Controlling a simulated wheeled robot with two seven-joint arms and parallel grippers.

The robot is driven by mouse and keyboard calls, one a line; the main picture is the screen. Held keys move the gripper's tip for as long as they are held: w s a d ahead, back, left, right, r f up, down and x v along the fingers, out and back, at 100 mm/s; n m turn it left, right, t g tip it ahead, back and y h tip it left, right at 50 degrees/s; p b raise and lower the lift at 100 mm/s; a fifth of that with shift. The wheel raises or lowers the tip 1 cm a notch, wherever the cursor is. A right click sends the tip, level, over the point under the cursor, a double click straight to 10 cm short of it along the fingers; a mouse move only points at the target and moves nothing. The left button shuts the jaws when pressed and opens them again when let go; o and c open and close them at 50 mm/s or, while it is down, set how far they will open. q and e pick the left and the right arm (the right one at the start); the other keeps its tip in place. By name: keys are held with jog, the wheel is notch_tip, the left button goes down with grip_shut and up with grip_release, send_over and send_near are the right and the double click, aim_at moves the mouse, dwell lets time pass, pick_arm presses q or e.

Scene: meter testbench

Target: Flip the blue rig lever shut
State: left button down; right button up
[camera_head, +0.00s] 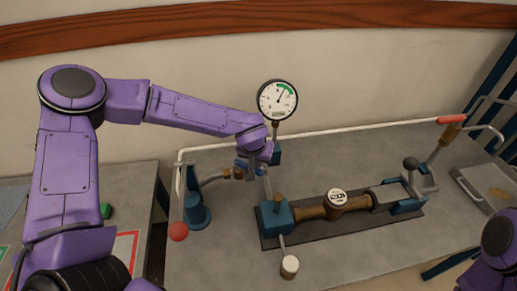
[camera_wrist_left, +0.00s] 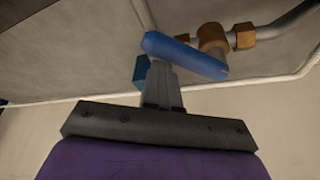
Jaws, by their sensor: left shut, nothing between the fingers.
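The blue lever (camera_head: 243,165) sits on a brass valve fitting (camera_head: 238,173) in the pipe at the back left of the bench. In the left wrist view the lever (camera_wrist_left: 185,55) is a long blue bar running slantwise beside the brass fitting (camera_wrist_left: 213,38). My left gripper (camera_head: 264,162) is right next to the lever, on its right in the head view. Its fingers (camera_wrist_left: 160,75) are shut and empty, with the tips close to the bar; I cannot tell whether they touch it. My right gripper is out of view.
A round gauge (camera_head: 277,99) stands just behind my left gripper. A brass meter (camera_head: 337,200) lies clamped in front, with a black-knobbed clamp lever (camera_head: 410,163) at its right. A red-handled valve (camera_head: 452,119) and a grey tray (camera_head: 490,188) are at the right.

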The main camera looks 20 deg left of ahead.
pick_arm(q)
jog(key=shift+s+m+h, duration=0.4)
jog(key=shift+s+m, duration=0.2)
jog(key=shift+m, duration=0.3)
jog(key=shift+s, duration=0.3)
jog(key=s, duration=0.1)
jog(key=s+a, duration=0.1)
jog(key=s, duration=0.1)
jog(key=shift+s+a, duration=0.15)
jog(key=shift+a, duration=0.05)
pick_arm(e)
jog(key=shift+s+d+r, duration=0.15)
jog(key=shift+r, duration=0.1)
pick_arm(q)
jog(key=shift+s+a+f, duration=0.1)
jog(key=shift+f, duration=0.1)
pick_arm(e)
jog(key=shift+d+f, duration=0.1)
